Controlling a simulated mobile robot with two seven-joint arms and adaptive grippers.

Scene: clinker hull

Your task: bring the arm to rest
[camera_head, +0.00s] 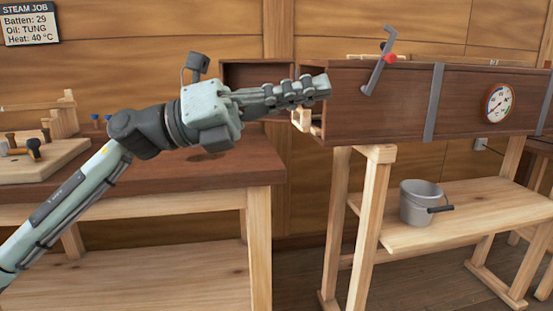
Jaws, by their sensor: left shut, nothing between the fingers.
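My left arm reaches in from the left over the dark-topped bench. My left gripper (325,86) is shut and empty, with its fingers pointing right. In the picture its fingertips overlap the open left end of the long wooden steam box (410,103); I cannot tell whether they touch it. Behind the gripper a wooden panel (240,76), seemingly the box's door, stands swung out to the left. Part of it is hidden by the gripper. My right gripper is not in view.
A lever with a red knob (390,58) rises at the box's front, near the gripper. A gauge (499,103) is on the box's right. A grey bucket (419,204) stands on the shelf below.

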